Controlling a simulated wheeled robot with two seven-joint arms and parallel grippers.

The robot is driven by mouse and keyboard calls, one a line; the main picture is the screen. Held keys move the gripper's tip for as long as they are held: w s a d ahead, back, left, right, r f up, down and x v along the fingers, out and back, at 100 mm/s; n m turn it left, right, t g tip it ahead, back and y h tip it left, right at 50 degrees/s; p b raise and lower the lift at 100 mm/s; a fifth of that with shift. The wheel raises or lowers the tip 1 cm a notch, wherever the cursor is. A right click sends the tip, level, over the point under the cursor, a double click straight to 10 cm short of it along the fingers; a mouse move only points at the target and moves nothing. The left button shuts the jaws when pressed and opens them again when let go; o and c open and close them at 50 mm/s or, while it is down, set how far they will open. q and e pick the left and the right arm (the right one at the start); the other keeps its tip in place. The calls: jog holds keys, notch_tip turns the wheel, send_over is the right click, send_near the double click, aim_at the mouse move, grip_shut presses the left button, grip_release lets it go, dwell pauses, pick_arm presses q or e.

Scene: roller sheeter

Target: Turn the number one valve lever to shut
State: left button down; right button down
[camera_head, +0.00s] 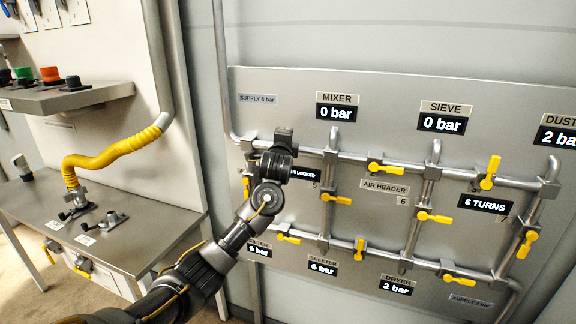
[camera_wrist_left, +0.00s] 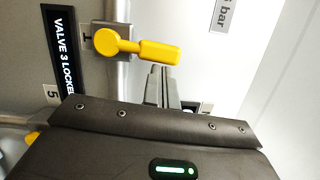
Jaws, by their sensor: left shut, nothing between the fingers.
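In the left wrist view a yellow valve lever (camera_wrist_left: 150,50) has a round hub on a grey pipe. Its handle points right in that view, across the pipe. A small tag beside the hub, partly covered, seems to carry a 1. My left gripper (camera_wrist_left: 165,85) is shut and empty, its fingers just below the handle; I cannot tell whether they touch it. In the head view the left gripper (camera_head: 281,140) is at the upper pipe on the left of the panel and hides this lever. My right gripper is not in view.
A display reading VALVE 3 LOCKED (camera_wrist_left: 62,45) is beside the lever. The grey panel (camera_head: 400,90) carries pipes with several other yellow levers, including one near the 6 TURNS display (camera_head: 484,204). A metal bench (camera_head: 150,240) with a yellow hose (camera_head: 110,152) stands left.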

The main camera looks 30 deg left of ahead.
pick_arm(q)
jog(key=shift+a, duration=0.2)
dwell(0.5)
jog(key=s+d, duration=0.7)
jog(key=s, duration=0.2)
jog(key=shift+d, duration=0.25)
